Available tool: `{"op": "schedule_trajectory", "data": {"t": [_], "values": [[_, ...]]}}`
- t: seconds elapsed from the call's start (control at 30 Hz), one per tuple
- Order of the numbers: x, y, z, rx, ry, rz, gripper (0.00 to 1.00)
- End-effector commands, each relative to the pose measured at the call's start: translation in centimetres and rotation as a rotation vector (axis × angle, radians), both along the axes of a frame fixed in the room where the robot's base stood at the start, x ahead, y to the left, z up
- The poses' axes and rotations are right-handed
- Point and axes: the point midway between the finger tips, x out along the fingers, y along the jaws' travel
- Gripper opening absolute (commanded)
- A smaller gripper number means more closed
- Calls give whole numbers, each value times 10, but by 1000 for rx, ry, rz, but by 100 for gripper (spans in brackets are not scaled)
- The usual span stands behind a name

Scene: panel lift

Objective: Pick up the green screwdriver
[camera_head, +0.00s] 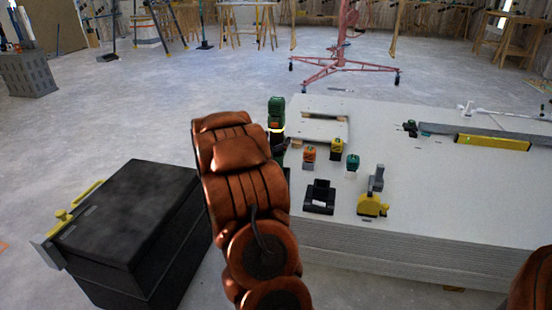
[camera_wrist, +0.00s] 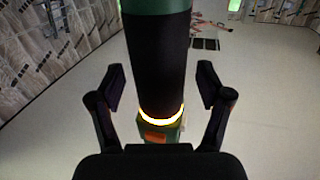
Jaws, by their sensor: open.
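A small teal-green tool, apparently the green screwdriver (camera_head: 352,161), stands on the pale panel stack (camera_head: 450,200), right of an orange tool and a yellow tool. My gripper (camera_wrist: 160,75) is open in the wrist view, with one dark finger on each side. A black and green cylinder with a glowing ring fills the space between the fingers in that view. I cannot tell whether it is a tool or part of my arm. In the head view my arm's end is at the stack's left edge, left of the teal-green tool, and my fingers are not clear.
The orange tool (camera_head: 309,155), yellow tool (camera_head: 337,147), black block (camera_head: 319,197) and yellow tape-like tool (camera_head: 372,205) stand close by. A yellow level (camera_head: 493,142) lies at the right. A black case (camera_head: 130,225) stands left of my arm. Open floor lies behind.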

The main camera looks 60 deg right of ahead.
Motion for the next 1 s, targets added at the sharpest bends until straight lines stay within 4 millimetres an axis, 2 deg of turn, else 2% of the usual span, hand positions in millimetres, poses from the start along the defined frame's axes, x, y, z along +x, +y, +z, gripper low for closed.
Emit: {"op": "schedule_trajectory", "data": {"t": [0.1,0.37,1.0], "values": [[0,-7,0,-2,0,-1,78],[0,-8,0,0,1,0,78],[1,-7,0,0,1,1,11]]}}
